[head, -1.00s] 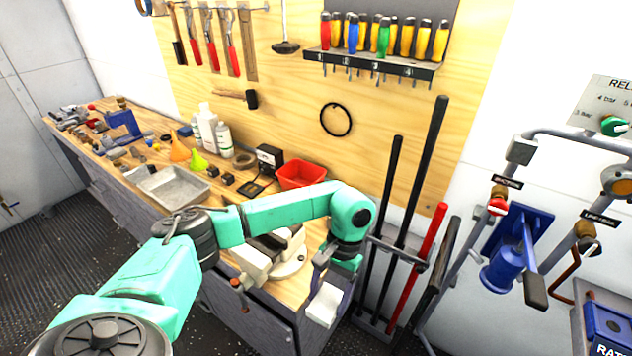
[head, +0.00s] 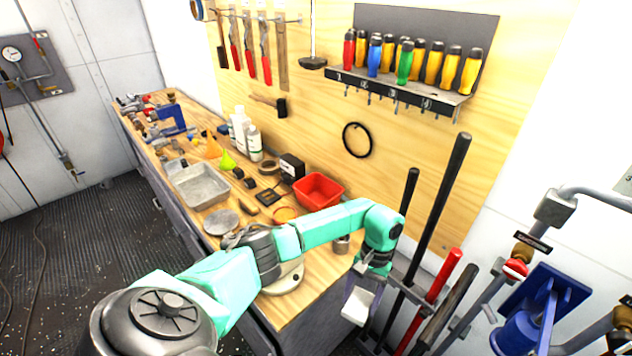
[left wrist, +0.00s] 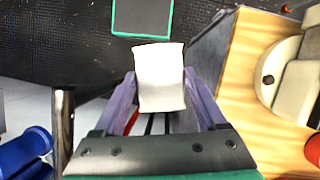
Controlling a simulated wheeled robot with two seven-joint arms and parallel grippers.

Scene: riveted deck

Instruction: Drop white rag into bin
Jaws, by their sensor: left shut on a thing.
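The white rag (head: 358,306) hangs from my left gripper (head: 366,280), off the right end of the workbench and in front of the rack of long bars. In the left wrist view the rag (left wrist: 160,80) is a pale, nearly rectangular piece between the two purple-grey fingers of the gripper (left wrist: 160,92), which is shut on it. A red open-topped bin (head: 318,188) stands on the bench, behind my left forearm and apart from the rag. I cannot tell whether it is the task's bin. My right gripper is not in view.
The workbench (head: 318,275) carries a grey metal tray (head: 200,186), bottles, funnels and a cream vise base (head: 284,280) under my arm. Long black and red bars (head: 440,215) stand to the right, with a blue valve (head: 530,315) beyond.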

